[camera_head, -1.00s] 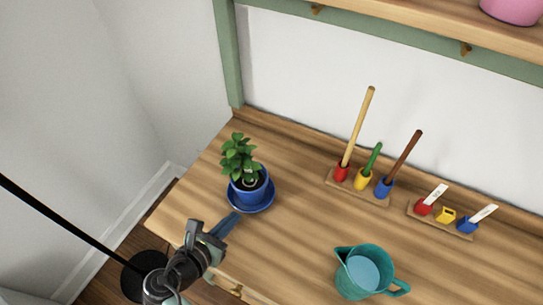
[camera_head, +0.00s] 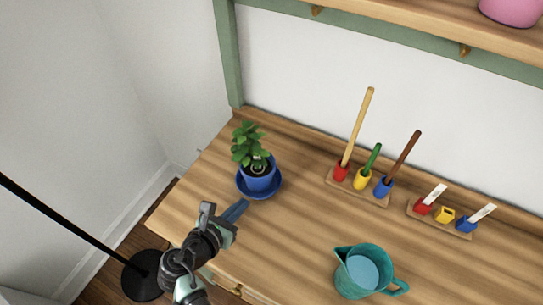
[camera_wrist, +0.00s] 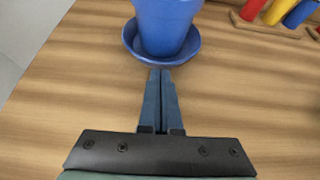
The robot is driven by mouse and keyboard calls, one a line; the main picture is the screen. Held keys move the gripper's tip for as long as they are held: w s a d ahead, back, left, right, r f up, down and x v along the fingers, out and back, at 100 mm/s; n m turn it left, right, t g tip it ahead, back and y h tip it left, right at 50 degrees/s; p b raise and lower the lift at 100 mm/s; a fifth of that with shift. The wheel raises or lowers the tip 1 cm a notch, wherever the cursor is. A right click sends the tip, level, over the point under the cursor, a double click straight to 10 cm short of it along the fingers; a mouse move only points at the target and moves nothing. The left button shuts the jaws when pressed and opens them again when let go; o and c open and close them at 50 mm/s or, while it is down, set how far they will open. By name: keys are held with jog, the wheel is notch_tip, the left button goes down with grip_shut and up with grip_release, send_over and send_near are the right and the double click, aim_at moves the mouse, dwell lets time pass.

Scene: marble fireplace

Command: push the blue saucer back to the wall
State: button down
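The blue saucer (camera_head: 273,192) lies on the wooden tabletop with a blue pot (camera_head: 261,180) holding a green leafy plant (camera_head: 248,144) standing on it. In the wrist view the saucer (camera_wrist: 150,61) is just ahead of my fingertips, and the blue pot (camera_wrist: 166,25) is cut off at the top. My gripper (camera_head: 245,203) is shut and empty, with its two blue fingers (camera_wrist: 161,72) side by side. The fingertips are at or very close to the saucer's near rim; I cannot tell whether they touch. The white wall (camera_head: 330,90) is behind the table, with bare wood between it and the saucer.
A rack (camera_head: 357,189) with tall-handled tools stands to the right, and a smaller rack (camera_head: 440,219) beyond it. A teal pitcher (camera_head: 362,272) is at the front right. A green post (camera_head: 229,55) rises at the back left corner. The wood behind the saucer is clear.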

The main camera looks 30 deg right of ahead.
aim_at(253, 188)
jog(key=shift+w+d+b, duration=0.15)
jog(key=shift+w+d, duration=0.8)
jog(key=shift+d, duration=0.4)
jog(key=shift+w+d+b, duration=0.2)
jog(key=shift+w+d, duration=0.8)
jog(key=shift+d, duration=0.3)
jog(key=shift+w+d+b, duration=0.15)
jog(key=shift+w+d, duration=0.8)
jog(key=shift+d, duration=0.4)
jog(key=shift+s+a+p, duration=0.7)
jog(key=shift+s+a, duration=0.05)
jog(key=shift+a, duration=0.3)
jog(key=shift+s+a+p, duration=0.65)
jog(key=shift+s+a, duration=0.05)
jog(key=shift+a, duration=0.35)
jog(key=shift+r, duration=0.1)
notch_tip(253, 188, up, 8)
jog(key=p, duration=0.8)
jog(key=shift+p, duration=0.35)
